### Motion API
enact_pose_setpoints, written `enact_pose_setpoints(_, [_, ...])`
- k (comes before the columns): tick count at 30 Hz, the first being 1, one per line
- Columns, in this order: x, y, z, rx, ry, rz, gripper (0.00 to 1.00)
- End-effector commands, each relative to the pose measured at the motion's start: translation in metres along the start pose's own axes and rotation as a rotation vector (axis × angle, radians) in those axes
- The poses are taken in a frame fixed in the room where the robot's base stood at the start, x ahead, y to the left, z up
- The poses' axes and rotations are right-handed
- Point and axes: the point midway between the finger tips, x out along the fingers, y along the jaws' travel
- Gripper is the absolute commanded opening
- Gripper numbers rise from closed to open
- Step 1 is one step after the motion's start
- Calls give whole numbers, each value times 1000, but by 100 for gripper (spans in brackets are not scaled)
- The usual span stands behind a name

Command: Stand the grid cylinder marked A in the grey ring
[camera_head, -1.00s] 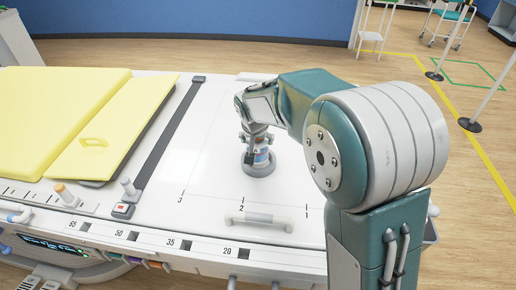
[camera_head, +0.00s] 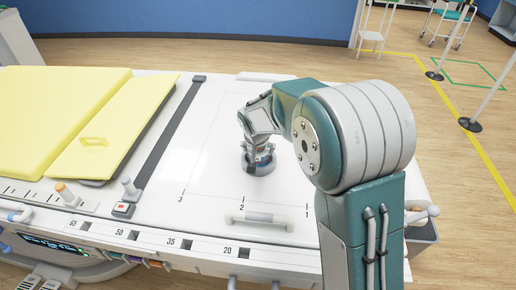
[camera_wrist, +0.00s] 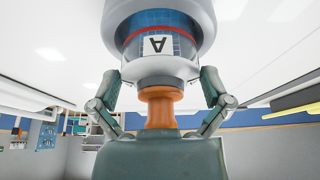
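The grid cylinder marked A (camera_wrist: 157,22) has a blue body with a red band, a pale collar and an orange neck. In the wrist view it shows inverted, with its A label facing me. In the head view its blue side (camera_head: 262,158) shows just above the grey ring (camera_head: 259,169), and it looks upright in it. The ring (camera_wrist: 202,24) surrounds its far end in the wrist view; its seating depth is hidden. My gripper (camera_wrist: 161,82) is around the near end, its fingertips against opposite sides of the pale collar. The orange neck lies between the fingers, untouched by them.
The ring stands on the white bench top (camera_head: 215,150), with clear surface around it. A pale handle (camera_head: 260,218) lies nearer the front edge. A dark rail (camera_head: 170,142) and yellow pads (camera_head: 60,110) are to the left.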

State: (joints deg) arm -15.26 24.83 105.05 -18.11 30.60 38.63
Motion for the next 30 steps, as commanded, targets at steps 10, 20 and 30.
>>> enact_pose_setpoints(10, [-5,0,-2,1,2,-1,100])
enact_pose_setpoints(20, [-67,0,-3,1,4,-2,100])
enact_pose_setpoints(30, [-120,0,-3,0,1,0,100])
